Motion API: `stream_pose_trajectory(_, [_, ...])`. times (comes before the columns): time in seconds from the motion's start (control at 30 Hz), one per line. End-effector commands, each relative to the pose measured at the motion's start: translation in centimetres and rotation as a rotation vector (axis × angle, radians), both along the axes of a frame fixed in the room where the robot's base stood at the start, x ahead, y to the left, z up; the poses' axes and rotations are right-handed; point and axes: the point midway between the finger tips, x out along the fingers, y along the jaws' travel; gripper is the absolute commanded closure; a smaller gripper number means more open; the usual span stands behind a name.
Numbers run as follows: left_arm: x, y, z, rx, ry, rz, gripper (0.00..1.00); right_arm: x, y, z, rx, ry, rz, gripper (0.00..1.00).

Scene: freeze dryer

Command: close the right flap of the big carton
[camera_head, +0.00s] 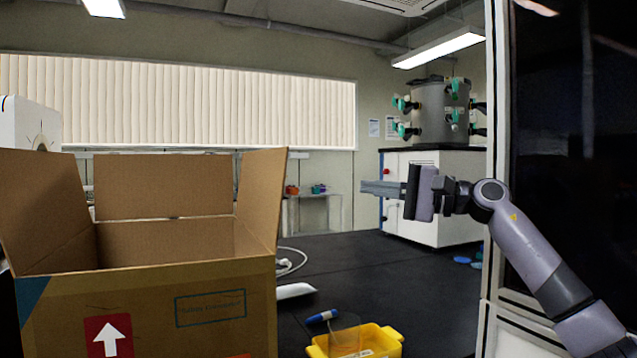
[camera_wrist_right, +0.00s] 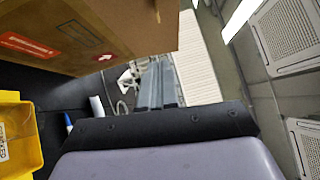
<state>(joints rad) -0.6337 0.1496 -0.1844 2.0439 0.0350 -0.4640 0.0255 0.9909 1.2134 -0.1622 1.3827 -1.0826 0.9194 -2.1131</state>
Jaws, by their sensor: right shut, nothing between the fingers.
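The big carton (camera_head: 150,305) stands open-topped at the left of the head view. Its right flap (camera_head: 262,195) sticks up and leans outward to the right. The left flap (camera_head: 40,205) and the far flap (camera_head: 165,187) also stand up. My right gripper (camera_head: 368,188) is shut and empty, in the air to the right of the right flap and clearly apart from it, its fingers pointing left. In the right wrist view the shut fingers (camera_wrist_right: 157,72) show beside the carton (camera_wrist_right: 90,40). My left gripper is not in view.
A yellow bin (camera_head: 365,342) sits to the right of the carton, with a blue-capped tube (camera_head: 322,316) by it. A white cabinet (camera_head: 425,200) bearing a grey drum (camera_head: 440,112) stands behind my right gripper. A dark glass panel is at the right.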

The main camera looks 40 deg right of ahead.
Motion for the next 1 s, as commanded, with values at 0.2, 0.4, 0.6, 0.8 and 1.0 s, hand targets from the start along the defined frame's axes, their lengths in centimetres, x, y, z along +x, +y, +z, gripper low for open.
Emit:
stream_pose_trajectory(0.2, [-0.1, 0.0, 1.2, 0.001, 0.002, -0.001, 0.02, 2.1, 1.4, 0.7, 0.002, -0.002, 0.004, 1.0])
stream_pose_trajectory(0.4, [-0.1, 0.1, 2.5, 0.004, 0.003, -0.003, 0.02, 5.7, 3.6, 1.1, 0.005, -0.001, 0.004, 1.0])
stream_pose_trajectory(0.6, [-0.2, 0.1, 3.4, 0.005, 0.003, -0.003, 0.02, 8.7, 5.8, 1.2, 0.0, -0.001, 0.004, 1.0])
stream_pose_trajectory(0.8, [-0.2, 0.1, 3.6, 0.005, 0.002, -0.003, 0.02, 9.2, 8.3, 1.4, -0.001, -0.001, 0.002, 1.0])
stream_pose_trajectory(1.0, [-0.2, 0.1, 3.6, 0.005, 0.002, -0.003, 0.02, 9.4, 9.0, 1.5, 0.001, 0.0, 0.0, 1.0])
